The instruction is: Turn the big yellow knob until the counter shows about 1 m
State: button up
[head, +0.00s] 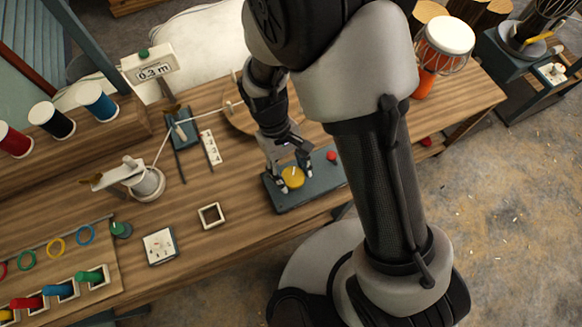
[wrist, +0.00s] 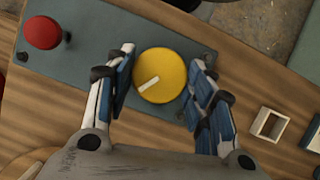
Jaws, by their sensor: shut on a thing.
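The big yellow knob (head: 293,177) sits on a dark grey-green panel (head: 312,187) near the front of the wooden bench. In the wrist view the knob (wrist: 160,76) carries a white pointer mark slanting up to the right. My gripper (head: 288,181) is over the panel with its fingers on either side of the knob, shut on it; it also shows in the wrist view (wrist: 162,80). The counter (head: 152,71) on a white sign at the back left reads 0.3 m.
A red button (head: 331,156) is on the same panel; it also shows in the wrist view (wrist: 43,32). A small square frame (head: 211,215) and a white socket plate (head: 160,246) lie left of the panel. A white spool device (head: 146,183) and thread spools (head: 98,102) stand farther left.

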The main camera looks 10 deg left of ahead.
jog(key=m+y+p, duration=0.1)
jog(key=m, duration=0.2)
jog(key=m+g+y+p, duration=0.1)
jog(key=m, duration=0.2)
jog(key=shift+w+d+m, duration=0.1)
jog(key=shift+d+m, duration=0.1)
jog(key=shift+m, duration=0.1)
jog(key=m+y, duration=0.1)
jog(key=m, duration=0.2)
jog(key=m+y, duration=0.1)
jog(key=m, duration=0.2)
jog(key=shift+d+y+p, duration=0.15)
jog(key=shift+y+p, duration=0.15)
jog(key=shift+p, duration=0.05)
jog(key=shift+m, duration=0.3)
jog(key=o, duration=1.1)
jog(key=shift+c, duration=0.2)
jog(key=v, duration=1.2)
